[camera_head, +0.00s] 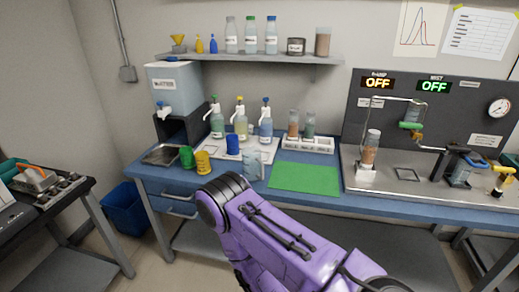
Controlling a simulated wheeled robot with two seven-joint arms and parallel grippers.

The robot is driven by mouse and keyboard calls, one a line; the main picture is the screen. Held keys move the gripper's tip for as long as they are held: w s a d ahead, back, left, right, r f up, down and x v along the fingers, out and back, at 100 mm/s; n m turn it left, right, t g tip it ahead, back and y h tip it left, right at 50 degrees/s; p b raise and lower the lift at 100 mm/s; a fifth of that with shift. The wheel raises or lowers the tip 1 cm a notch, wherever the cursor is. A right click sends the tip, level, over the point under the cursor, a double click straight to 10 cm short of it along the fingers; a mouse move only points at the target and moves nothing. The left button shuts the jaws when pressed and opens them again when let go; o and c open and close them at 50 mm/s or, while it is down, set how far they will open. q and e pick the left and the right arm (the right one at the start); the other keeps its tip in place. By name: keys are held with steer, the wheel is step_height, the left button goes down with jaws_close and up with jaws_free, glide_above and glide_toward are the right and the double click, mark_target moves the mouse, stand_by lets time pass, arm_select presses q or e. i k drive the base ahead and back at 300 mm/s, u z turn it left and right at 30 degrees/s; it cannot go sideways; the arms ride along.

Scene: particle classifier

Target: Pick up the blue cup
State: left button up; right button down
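The blue cup (232,145) stands on the blue workbench (330,201), behind the yellow cup (203,162) and to its right. The green cup (187,157) stands to the left of the yellow one. A pale beaker-like vessel (252,166) stands in front of the blue cup and to its right. One of my purple arms reaches in from the lower right, and its dark rounded joint is in front of the bench edge below the cups. No fingers of either gripper show, and nothing is seen touching the blue cup.
Pump bottles (240,121) stand close behind the blue cup. A metal tray (162,154) and the water dispenser (174,88) are to its left. A flat green mat (305,178) lies clear to the right. A shelf (250,58) hangs above.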

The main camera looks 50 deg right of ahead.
mark_target(233, 145)
steer(key=k, duration=0.35)
steer(key=z, duration=2)
steer(key=i, duration=0.3)
steer(key=u, duration=0.1)
